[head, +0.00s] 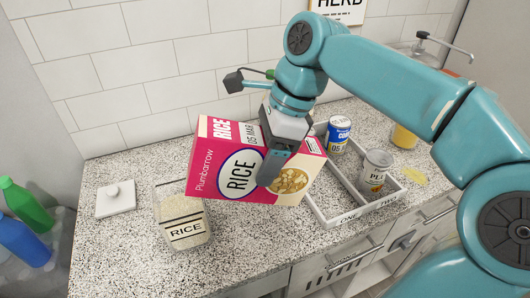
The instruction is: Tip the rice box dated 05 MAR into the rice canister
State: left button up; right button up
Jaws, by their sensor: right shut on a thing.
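The pink and white rice box (215,165) reads "RICE", "Plumbarrow" and "05 MAR". My right gripper (272,168) is shut on it and holds it above the counter, tilted on its side with its left end over the back of the rice canister. The clear rice canister (184,226), labelled "RICE", stands open on the counter with pale grains inside. Its white lid (115,200) with a knob lies to its left. No grains are seen falling, and I cannot tell whether the box's end is open. My left gripper is not in view.
A white divided tray (345,212) holds a blue can (338,132) and a white-labelled can (374,171), right of the box. A jar with yellow contents (404,137) stands behind. Green (27,205) and blue (22,240) bottles stand at far left. The counter's front left is clear.

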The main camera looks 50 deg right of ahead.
aim_at(247, 133)
jog(key=shift+w+a+r+g+h+p, duration=0.15)
jog(key=shift+r+g+h+p, duration=0.3)
jog(key=shift+p, duration=0.45)
jog(key=shift+w+a+r+g+h+p, duration=0.15)
jog(key=shift+a+r+g+h+p, duration=0.05)
jog(key=shift+r+p, duration=0.6)
jog(key=shift+w+a+r+g+h+p, duration=0.15)
jog(key=shift+r+g+h+p, duration=0.25)
jog(key=shift+p, duration=0.55)
jog(key=shift+r+p, duration=0.1)
jog(key=shift+p, duration=0.2)
jog(key=shift+w+r, duration=0.1)
jog(key=shift+w+a+r+g+h+p, duration=0.25)
jog(key=shift+r+p, duration=0.3)
jog(key=shift+p, duration=0.65)
dwell(1.8)
jog(key=shift+w+a+r+p, duration=0.2)
jog(key=shift+r+p, duration=0.15)
jog(key=shift+p, duration=0.55)
dwell(1.0)
